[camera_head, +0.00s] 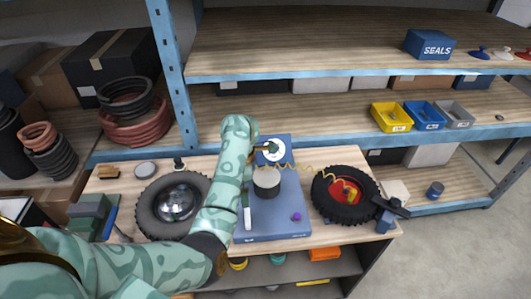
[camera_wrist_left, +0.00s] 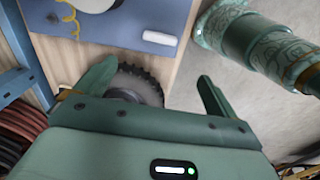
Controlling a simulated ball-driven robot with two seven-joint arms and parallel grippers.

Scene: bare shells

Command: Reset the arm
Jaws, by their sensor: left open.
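My left arm (camera_head: 222,195) comes in from the lower left of the head view. It bends up across the bench, between the left tyre (camera_head: 174,205) and the blue mat (camera_head: 268,228). I cannot make out its gripper clearly there. In the left wrist view my left gripper (camera_wrist_left: 158,70) is open, with its two green fingers wide apart and nothing between them. A knobby black tyre (camera_wrist_left: 143,80) shows below and beyond the fingers. The blue mat (camera_wrist_left: 120,35) with a white bar (camera_wrist_left: 160,38) lies past them. My right gripper is not in view.
A yellow coiled hose (camera_head: 300,169) runs toward the right tyre (camera_head: 325,190). The blue shelf post (camera_head: 172,75) and shelves rise behind. Yellow, blue and grey bins (camera_head: 391,118) sit at right. Floor is clear at lower right.

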